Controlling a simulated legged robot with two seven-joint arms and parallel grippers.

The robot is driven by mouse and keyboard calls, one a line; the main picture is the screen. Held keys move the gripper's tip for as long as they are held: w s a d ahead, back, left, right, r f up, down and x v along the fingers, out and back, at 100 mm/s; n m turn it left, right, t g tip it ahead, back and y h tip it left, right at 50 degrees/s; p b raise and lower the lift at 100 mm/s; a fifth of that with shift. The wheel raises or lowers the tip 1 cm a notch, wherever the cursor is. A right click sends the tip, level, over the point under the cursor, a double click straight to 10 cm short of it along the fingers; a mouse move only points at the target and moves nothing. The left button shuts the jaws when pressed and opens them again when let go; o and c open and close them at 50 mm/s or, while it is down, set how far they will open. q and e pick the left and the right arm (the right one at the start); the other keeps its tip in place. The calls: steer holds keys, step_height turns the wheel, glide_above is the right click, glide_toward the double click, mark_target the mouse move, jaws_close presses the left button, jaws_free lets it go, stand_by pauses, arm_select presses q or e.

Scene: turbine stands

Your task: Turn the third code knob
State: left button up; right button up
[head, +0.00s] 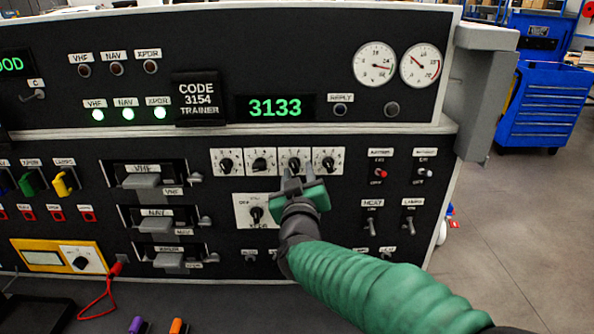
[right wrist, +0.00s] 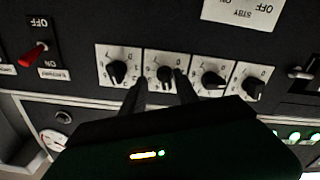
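The third code knob (head: 294,163) is a black pointer knob on a white dial plate, third from left in a row on the panel. It also shows in the right wrist view (right wrist: 166,75), where the row appears upside down. My right gripper (head: 298,178) is in front of this knob, with its fingers apart. In the right wrist view the fingers (right wrist: 161,85) stand on either side of the knob, with a gap visible on at least one side. The green display (head: 275,108) reads 3133, and the placard (head: 199,98) reads CODE 3154 TRAINER. My left gripper is not in view.
The other code knobs (head: 227,163) sit close beside the third one. A larger selector knob (head: 256,213) is just below left. Toggle switches, including a red one (head: 381,173), lie to the right. A grey post (head: 485,90) edges the panel; open floor lies beyond it.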

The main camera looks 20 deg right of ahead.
steer(key=shift+w+d, duration=0.25)
steer(key=shift+w, duration=0.65)
steer(key=shift+w+a+r, duration=0.1)
steer(key=shift+w+a, duration=0.05)
steer(key=shift+a, duration=0.65)
steer(key=shift+c, duration=1)
steer(key=shift+d, duration=0.45)
jaws_close()
steer(key=shift+a, duration=0.15)
